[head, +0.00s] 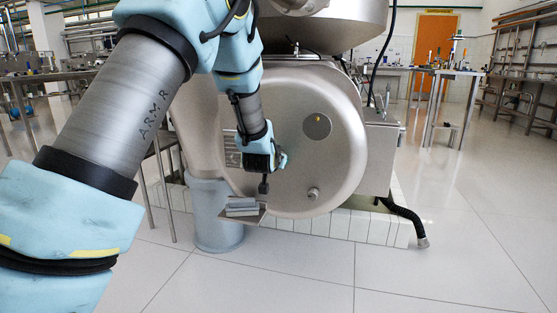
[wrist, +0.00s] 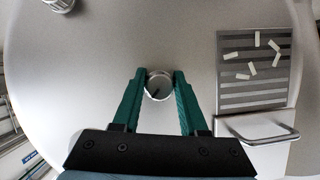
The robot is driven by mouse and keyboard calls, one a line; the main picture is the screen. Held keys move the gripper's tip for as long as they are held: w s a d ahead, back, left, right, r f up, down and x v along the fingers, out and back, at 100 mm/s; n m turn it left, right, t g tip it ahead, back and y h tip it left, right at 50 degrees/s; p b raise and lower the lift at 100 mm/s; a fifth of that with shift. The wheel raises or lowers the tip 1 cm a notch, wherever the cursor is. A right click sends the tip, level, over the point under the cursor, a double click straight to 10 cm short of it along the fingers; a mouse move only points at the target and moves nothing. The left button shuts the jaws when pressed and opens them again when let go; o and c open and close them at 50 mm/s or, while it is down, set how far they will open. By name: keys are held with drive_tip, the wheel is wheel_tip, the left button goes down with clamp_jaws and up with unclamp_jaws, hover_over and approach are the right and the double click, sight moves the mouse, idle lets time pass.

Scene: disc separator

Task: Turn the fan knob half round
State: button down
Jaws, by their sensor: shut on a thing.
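The fan knob (wrist: 158,87) is a small round metal knob with a dark mark on its face, set on the smooth grey machine cover. In the wrist view, the two green fingers of my gripper (wrist: 159,76) stand on either side of the knob, shut on it. In the head view, my gripper (head: 282,160) reaches the front of the big round separator cover (head: 335,160). There the knob is hidden behind my wrist and gripper.
Another fitting (wrist: 60,4) is at top left. A grey bin (head: 215,225) and a black hose (head: 405,215) stand low. Open floor lies in front.

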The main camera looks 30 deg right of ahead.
drive_tip(key=m+p, duration=0.1)
drive_tip(key=m+t+y+p, duration=0.1)
drive_tip(key=m+p, duration=0.1)
drive_tip(key=shift+r+t+y, duration=0.15)
drive_tip(key=shift+t+y, duration=0.15)
drive_tip(key=shift+w+m+t+y+p, duration=0.1)
drive_tip(key=shift+m+t+y+p, duration=0.2)
drive_tip(key=shift+m+t+p, duration=1.1)
drive_tip(key=shift+m+p, duration=0.3)
drive_tip(key=shift+m, duration=0.3)
drive_tip(key=shift+c, duration=2.2)
unclamp_jaws()
drive_tip(key=p+v, duration=0.1)
drive_tip(key=v, duration=1)
drive_tip(key=shift+p, duration=0.3)
